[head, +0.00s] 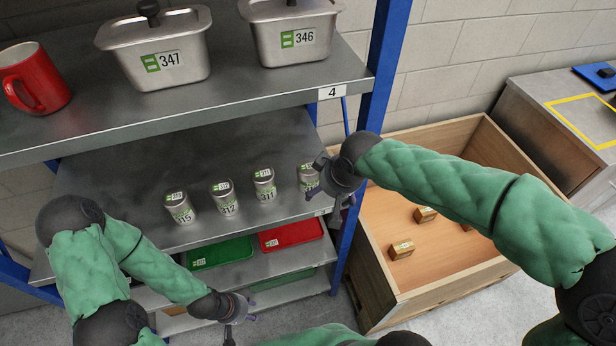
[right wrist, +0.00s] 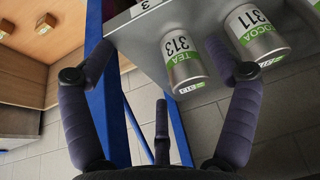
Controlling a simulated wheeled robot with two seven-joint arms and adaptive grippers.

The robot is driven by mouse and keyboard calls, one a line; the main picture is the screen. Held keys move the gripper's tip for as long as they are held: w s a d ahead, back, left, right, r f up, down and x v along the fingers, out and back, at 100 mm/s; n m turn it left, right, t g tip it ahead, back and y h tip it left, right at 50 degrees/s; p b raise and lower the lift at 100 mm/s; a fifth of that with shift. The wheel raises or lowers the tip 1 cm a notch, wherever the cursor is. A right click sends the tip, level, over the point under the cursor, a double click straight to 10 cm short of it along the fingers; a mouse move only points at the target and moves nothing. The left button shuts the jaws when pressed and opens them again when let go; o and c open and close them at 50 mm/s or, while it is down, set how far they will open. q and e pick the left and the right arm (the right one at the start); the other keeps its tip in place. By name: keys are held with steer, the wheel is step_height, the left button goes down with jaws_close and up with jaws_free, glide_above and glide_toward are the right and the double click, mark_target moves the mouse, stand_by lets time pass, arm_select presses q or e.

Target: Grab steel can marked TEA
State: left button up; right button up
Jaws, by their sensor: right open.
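The steel can marked TEA, number 313 (right wrist: 182,64), stands on the shelf; in the right wrist view it shows between my fingers, closer to the right-hand one. In the head view this can (head: 307,174) is the rightmost of the row, partly hidden by my right gripper (head: 328,199). My right gripper is open and empty at the shelf's front edge, its fingers (right wrist: 160,72) spread wide. I cannot tell how far the fingertips are from the can. My left gripper (head: 238,323) hangs low in front of the lower shelves; its jaws are too small to judge.
The COCOA can 311 (right wrist: 258,35) stands close beside the TEA can. Cans 312 (head: 225,201) and 315 (head: 180,208) stand further left. A blue post (head: 380,60) and a wooden crate (head: 385,295) are at the right. Green (head: 220,253) and red (head: 290,234) trays lie below.

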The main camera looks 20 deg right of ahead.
mark_target(311, 170)
steer(key=w, duration=0.2)
steer(key=w+a, duration=0.1)
steer(key=w, duration=0.4)
steer(key=shift+w+a+b, duration=0.25)
steer(key=shift+a+b, duration=0.05)
steer(key=shift+a, duration=0.1)
steer(key=b+x, duration=0.1)
steer(key=x, duration=0.4)
steer(key=shift+w+f, duration=0.1)
steer(key=c, duration=1.3)
